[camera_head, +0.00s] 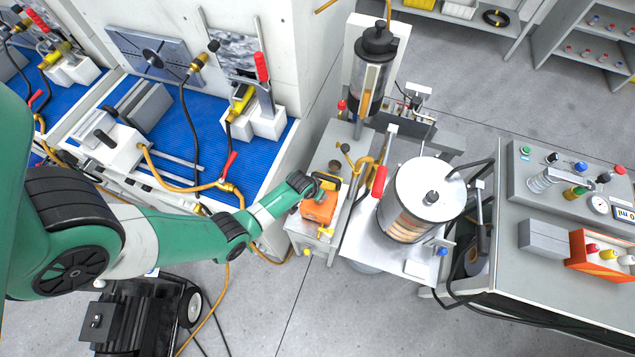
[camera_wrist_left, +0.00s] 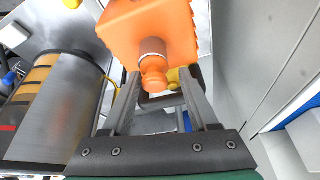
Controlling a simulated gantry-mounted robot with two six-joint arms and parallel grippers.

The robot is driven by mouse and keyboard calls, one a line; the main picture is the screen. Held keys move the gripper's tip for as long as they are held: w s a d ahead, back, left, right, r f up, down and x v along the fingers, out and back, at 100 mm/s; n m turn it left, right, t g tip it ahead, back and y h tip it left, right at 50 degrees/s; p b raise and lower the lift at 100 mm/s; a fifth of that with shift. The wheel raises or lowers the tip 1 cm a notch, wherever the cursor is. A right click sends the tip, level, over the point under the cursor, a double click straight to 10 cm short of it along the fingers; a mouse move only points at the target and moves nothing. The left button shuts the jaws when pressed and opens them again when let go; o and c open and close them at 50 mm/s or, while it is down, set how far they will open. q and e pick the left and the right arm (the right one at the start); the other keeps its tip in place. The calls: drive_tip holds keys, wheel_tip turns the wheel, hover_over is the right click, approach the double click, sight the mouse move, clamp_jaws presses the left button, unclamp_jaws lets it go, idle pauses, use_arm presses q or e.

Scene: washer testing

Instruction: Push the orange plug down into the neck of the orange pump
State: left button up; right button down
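The orange pump (camera_head: 320,207) stands on a narrow grey stand below the end of my left arm in the head view. In the left wrist view the pump (camera_wrist_left: 150,28) fills the top middle, with a pale collar at its neck. The orange plug (camera_wrist_left: 154,80) has a rounded head and sits at that collar; how deep it goes in is hidden. My left gripper (camera_wrist_left: 157,84) is open, with one finger on each side of the plug and visible gaps to both. In the head view this gripper (camera_head: 325,184) is over the pump and hides the plug. My right gripper is not in view.
A clear cylinder with a white lid (camera_head: 430,188) stands right of the pump, with a red-handled clamp (camera_head: 379,182) between them. A blue-matted bench (camera_head: 190,135) lies left. A grey control desk (camera_head: 500,260) is at right. Hoses run near my arm.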

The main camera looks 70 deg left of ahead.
use_arm(q)
drive_tip(key=shift+s+d+f, duration=0.1)
drive_tip(key=shift+d+f, duration=0.15)
drive_tip(key=p+v, duration=1.1)
drive_tip(key=shift+a+r, duration=0.2)
drive_tip(key=shift+r, duration=0.35)
